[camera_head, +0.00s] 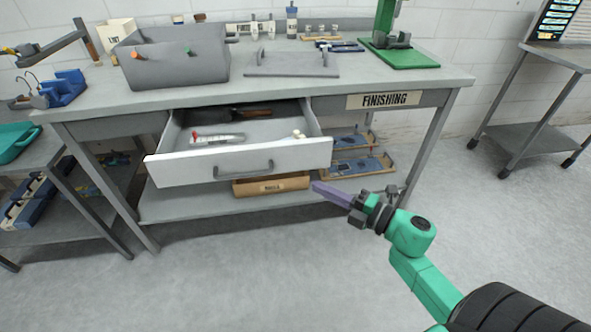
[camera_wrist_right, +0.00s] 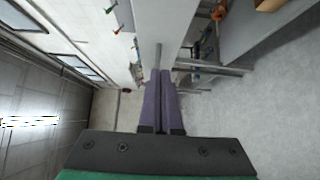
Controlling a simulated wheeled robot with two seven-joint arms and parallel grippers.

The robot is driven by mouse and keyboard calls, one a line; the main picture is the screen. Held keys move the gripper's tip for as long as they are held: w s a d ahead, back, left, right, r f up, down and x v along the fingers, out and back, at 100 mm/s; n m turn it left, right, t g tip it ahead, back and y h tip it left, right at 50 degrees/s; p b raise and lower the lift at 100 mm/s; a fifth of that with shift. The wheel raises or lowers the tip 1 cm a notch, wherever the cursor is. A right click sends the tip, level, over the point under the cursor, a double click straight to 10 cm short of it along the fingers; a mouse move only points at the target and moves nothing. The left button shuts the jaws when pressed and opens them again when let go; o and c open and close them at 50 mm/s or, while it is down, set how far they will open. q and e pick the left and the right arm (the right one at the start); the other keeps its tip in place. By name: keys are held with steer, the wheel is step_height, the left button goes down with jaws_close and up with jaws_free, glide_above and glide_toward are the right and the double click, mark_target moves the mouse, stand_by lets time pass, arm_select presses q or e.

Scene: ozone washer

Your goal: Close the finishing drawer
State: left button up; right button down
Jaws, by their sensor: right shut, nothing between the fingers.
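The finishing drawer (camera_head: 221,166) is pulled out of the workbench, with its white front and grey bar handle (camera_head: 243,170) facing me. Inside it lie a pale tool with a red part (camera_head: 216,138), a dark item at the back and small light pieces at the right. My right gripper (camera_head: 316,187) is shut and empty, just right of and below the drawer front's right end. Its purple fingers lie together in the right wrist view (camera_wrist_right: 164,75). They appear close to the drawer front there, but I cannot tell whether they touch. My left gripper is not in view.
The bench top (camera_head: 290,85) carries a grey bin (camera_head: 173,58), a flat grey lid and a green press (camera_head: 398,50). Another cart stands at the right. The floor in front is clear.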

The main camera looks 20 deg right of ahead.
mark_target(284, 161)
steer(key=w, duration=0.3)
steer(key=w+a, duration=0.1)
steer(key=w, duration=0.2)
steer(key=w+a, duration=0.1)
steer(key=w, duration=0.2)
steer(key=shift+w+a, duration=0.1)
steer(key=shift+a, duration=0.15)
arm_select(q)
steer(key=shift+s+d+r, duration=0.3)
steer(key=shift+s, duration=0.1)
arm_select(e)
steer(key=shift+w+d, duration=0.1)
steer(key=shift+w, duration=0.15)
